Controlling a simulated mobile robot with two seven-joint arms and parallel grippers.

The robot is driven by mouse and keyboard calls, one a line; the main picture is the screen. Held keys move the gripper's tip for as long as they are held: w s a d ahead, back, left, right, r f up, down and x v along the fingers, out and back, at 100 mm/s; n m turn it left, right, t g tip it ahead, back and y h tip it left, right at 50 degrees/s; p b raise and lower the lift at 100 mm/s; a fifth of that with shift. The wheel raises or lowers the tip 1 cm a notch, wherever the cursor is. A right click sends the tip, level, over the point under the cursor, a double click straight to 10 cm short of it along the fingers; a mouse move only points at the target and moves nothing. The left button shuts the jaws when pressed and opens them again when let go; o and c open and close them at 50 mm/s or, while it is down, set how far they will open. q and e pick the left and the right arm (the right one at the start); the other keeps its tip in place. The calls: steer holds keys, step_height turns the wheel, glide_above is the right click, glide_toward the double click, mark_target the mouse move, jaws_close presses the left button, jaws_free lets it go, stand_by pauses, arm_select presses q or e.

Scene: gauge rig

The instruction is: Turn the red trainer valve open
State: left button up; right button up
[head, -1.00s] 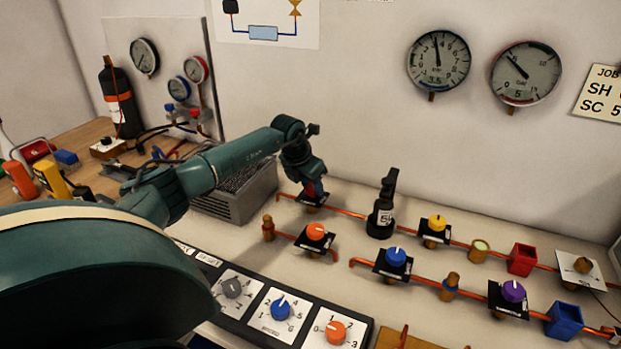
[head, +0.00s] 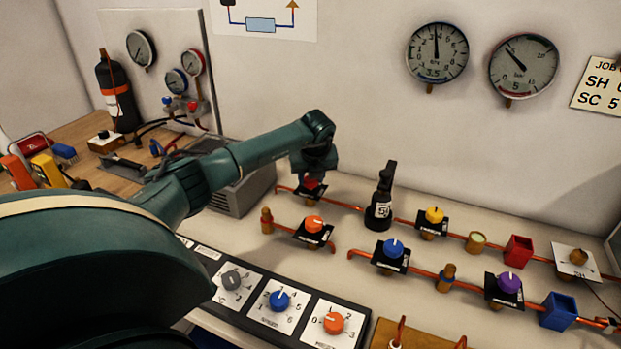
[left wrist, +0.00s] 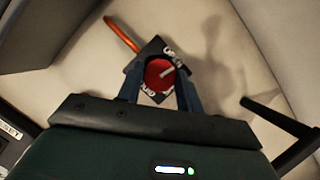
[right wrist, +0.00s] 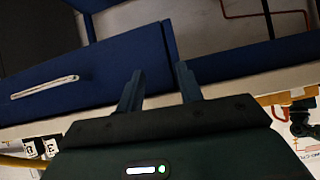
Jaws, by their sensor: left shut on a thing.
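The red trainer valve (left wrist: 158,74) is a round red knob with a pale pointer line on a black plate with white lettering. In the head view the red valve (head: 311,182) shows just below my left gripper (head: 314,172), on the copper pipe at the back of the bench. In the left wrist view my left gripper (left wrist: 158,82) has one finger on each side of the knob and is shut on it. The pointer line slants toward the upper right in that view. My right gripper (right wrist: 158,85) is open and empty, in front of a blue panel with a pale handle.
Orange (head: 314,224), blue (head: 394,248), yellow (head: 434,215) and purple (head: 509,282) knobs sit on nearby pipes.

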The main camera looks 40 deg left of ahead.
arm_select(q)
steer(key=shift+n+g, duration=0.3)
steer(key=shift+n, duration=0.8)
steer(key=shift+b, duration=0.3)
steer(key=o, duration=1)
steer(key=shift+r, duration=0.1)
steer(key=b+v, duration=0.1)
steer(key=v, duration=1.2)
steer(key=shift+d, duration=0.3)
steer(key=shift+w, duration=0.1)
